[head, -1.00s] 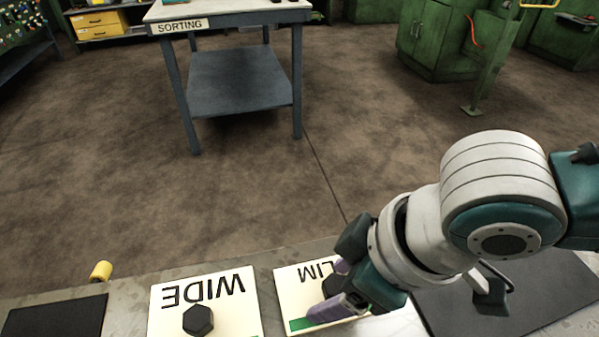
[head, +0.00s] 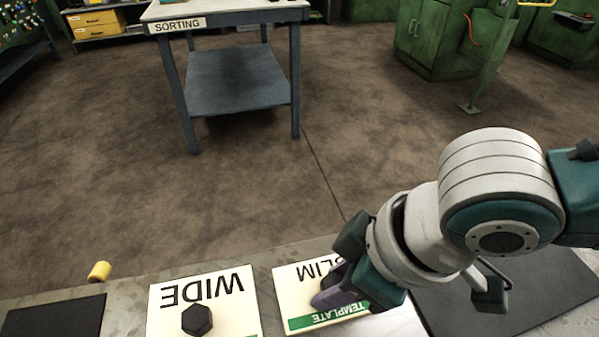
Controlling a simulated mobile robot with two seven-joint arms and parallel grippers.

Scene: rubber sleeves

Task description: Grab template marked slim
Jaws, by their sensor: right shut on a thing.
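The slim template (head: 297,295) is a cream plate with "SLIM" printed on it and a green band reading "TEMPLATE". It lies at the bottom middle of the head view, close to the bench. My right gripper (head: 338,290) is over this plate, its purple fingers closed on the plate's dark knob, which they hide. Whether the plate is lifted off the bench I cannot tell. The wide template (head: 228,310), a similar cream plate with a black hexagonal knob (head: 197,319), lies just left of it. My left gripper is not in view.
A dark mat (head: 55,317) and a yellow cylinder (head: 99,271) are on the bench at left. Another dark mat (head: 560,285) is at right under my arm. A table marked SORTING (head: 240,80) stands beyond open floor (head: 100,170).

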